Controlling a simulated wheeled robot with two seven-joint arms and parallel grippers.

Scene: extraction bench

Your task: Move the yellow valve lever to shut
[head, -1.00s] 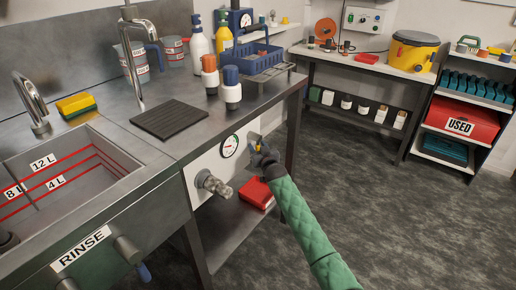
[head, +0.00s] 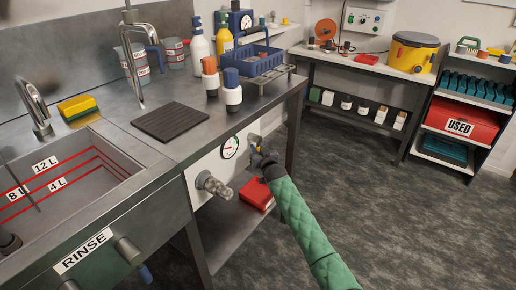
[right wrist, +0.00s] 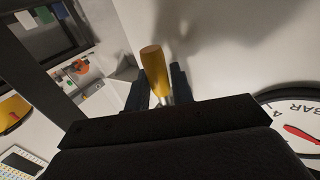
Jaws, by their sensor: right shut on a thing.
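The yellow valve lever (right wrist: 154,72) shows in the right wrist view, standing between the two dark fingers of my right gripper (right wrist: 160,88). In the head view my right gripper (head: 262,158) is at the white panel under the bench edge, just right of the gauge, and hides most of the lever. My right gripper is shut on the lever. The round pressure gauge (head: 230,147) has a red needle and also shows in the right wrist view (right wrist: 300,125). My left gripper is not in view.
A metal pipe fitting (head: 214,185) sticks out of the white panel left of the gauge. A red object (head: 256,193) lies on the shelf below. The sink (head: 75,170) is at left, and bottles and a blue basket (head: 256,60) stand on the bench. The floor at right is clear.

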